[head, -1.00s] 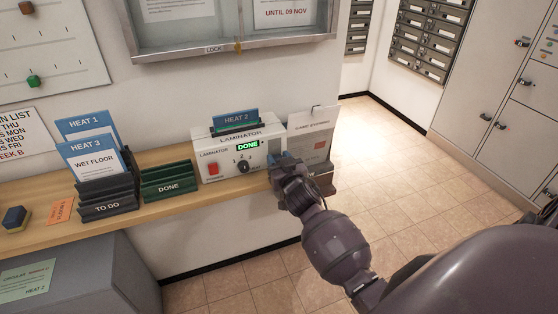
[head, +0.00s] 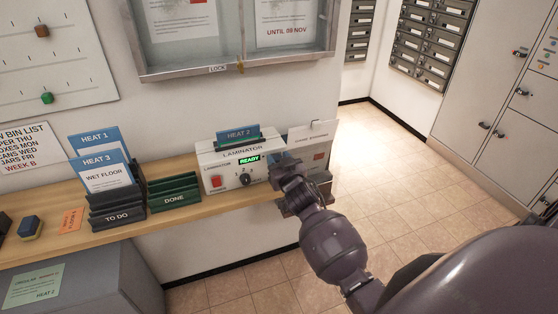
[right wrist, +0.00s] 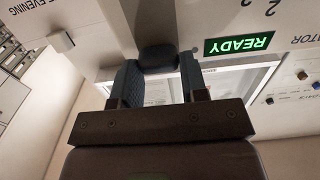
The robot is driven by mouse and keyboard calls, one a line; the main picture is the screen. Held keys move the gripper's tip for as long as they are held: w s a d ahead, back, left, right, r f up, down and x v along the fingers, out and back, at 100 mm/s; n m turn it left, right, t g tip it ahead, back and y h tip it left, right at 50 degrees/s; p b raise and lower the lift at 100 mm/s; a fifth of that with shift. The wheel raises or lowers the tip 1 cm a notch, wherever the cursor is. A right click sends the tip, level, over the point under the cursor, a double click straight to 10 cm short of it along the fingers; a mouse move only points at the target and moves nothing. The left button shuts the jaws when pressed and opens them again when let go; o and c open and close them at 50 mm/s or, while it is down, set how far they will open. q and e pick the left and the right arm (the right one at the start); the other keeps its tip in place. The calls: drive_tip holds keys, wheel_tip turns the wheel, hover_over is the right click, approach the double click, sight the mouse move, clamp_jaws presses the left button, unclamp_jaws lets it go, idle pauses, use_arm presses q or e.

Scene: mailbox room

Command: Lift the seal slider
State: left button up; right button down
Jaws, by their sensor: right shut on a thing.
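The white laminator (head: 207,158) stands on the wooden shelf, with a lit green READY display (head: 249,160). READY also shows in the right wrist view (right wrist: 240,43), upside down. A blue HEAT 2 card (head: 238,134) stands in the laminator's top. My right gripper (head: 281,163) is at the right end of the laminator's front. In the right wrist view its two fingers (right wrist: 160,78) are closed around the dark knob of the seal slider (right wrist: 158,57). In the head view the gripper hides the slider. My left gripper is not in view.
A TO DO rack (head: 112,214) with HEAT 1 and HEAT 3 cards and a green DONE rack (head: 174,200) stand left of the laminator. A pale notice (head: 319,142) stands at its right. The floor (head: 385,180) to the right is clear.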

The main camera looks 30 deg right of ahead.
drive_tip(key=c, duration=0.8)
unclamp_jaws()
drive_tip(key=shift+r, duration=0.35)
drive_tip(key=shift+o, duration=0.8)
drive_tip(key=shift+f, duration=0.15)
drive_tip(key=v, duration=1)
drive_tip(key=shift+s, duration=0.4)
